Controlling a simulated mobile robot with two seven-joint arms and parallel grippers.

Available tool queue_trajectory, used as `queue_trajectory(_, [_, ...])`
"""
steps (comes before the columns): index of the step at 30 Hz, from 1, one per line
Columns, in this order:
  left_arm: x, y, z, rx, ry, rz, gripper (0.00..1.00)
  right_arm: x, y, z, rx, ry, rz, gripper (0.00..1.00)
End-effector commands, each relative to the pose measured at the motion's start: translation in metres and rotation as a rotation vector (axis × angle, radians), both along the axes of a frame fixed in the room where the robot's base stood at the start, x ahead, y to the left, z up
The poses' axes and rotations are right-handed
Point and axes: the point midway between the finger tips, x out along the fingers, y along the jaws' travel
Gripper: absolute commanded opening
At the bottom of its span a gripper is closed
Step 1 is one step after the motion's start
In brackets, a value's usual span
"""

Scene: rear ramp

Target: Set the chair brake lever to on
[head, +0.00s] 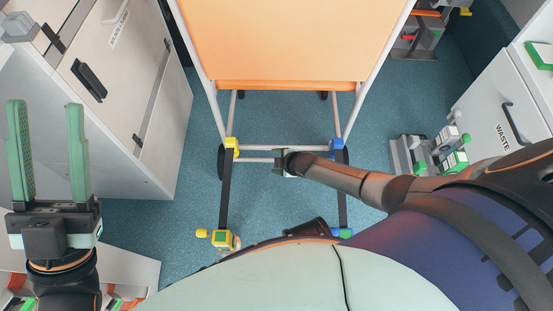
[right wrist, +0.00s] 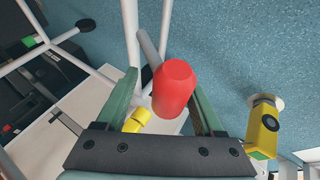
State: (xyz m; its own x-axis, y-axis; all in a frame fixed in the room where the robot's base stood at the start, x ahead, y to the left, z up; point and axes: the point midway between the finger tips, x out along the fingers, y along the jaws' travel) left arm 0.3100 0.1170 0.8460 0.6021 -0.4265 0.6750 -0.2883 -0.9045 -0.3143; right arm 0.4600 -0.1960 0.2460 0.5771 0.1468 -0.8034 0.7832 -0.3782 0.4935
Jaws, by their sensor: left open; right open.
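The chair (head: 290,85) has an orange seat and a white tube frame and stands at the top middle of the head view. In the right wrist view a red rounded grip (right wrist: 173,90) on a grey rod, apparently the brake lever, shows between the green fingers of my right gripper (right wrist: 160,78). The fingers are apart; I cannot tell whether they touch it. In the head view my right arm reaches the chair's lower frame, and the lever cannot be made out there. My left gripper (head: 46,105) is open and empty at the far left, away from the chair.
Dark straps run from a yellow buckle (head: 231,148) and a blue buckle (head: 336,145) on the frame to a yellow floor anchor (head: 222,239) and a blue-green one (head: 343,233). A pale cabinet (head: 125,100) stands left, a waste cabinet (head: 500,115) right.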

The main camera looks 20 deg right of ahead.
Motion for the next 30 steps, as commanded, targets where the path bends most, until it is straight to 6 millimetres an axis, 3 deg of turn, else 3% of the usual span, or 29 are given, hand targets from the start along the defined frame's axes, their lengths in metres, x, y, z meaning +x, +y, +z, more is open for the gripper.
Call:
queue_trajectory(18, [-0.003, 0.009, 0.086, 0.016, -0.061, 0.053, 0.50, -0.057, -0.015, 0.084, -0.001, 0.002, -0.001, 0.69])
queue_trajectory(30, [-0.004, 0.010, 0.094, 0.025, -0.066, 0.074, 0.50, -0.071, -0.019, 0.099, -0.001, 0.001, -0.002, 0.69])
